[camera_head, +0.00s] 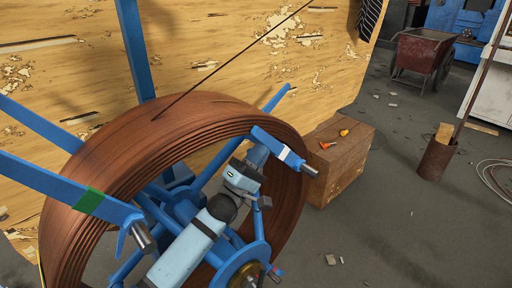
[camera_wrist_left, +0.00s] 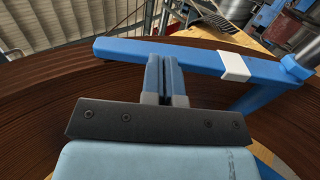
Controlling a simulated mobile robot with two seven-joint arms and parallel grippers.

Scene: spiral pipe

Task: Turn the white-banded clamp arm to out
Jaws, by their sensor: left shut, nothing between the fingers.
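The white-banded clamp arm (camera_head: 269,142) is a blue bar at the right of the coil in the head view, slanting down to a metal pin at its right end. It also crosses the upper part of the left wrist view (camera_wrist_left: 190,56), its white band right of centre. My left gripper (camera_head: 258,154) is shut and empty, close beside this bar. In the left wrist view its fingers (camera_wrist_left: 165,66) overlap the bar's lower edge, left of the band; I cannot tell whether they touch. My right gripper is not in view.
The brown pipe coil (camera_head: 150,122) sits on a blue reel with spokes around my left arm. A green-banded clamp arm (camera_head: 60,187) is at the left. A wooden crate (camera_head: 340,172) with small orange-handled tools stands right of the coil. The floor farther right is mostly open.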

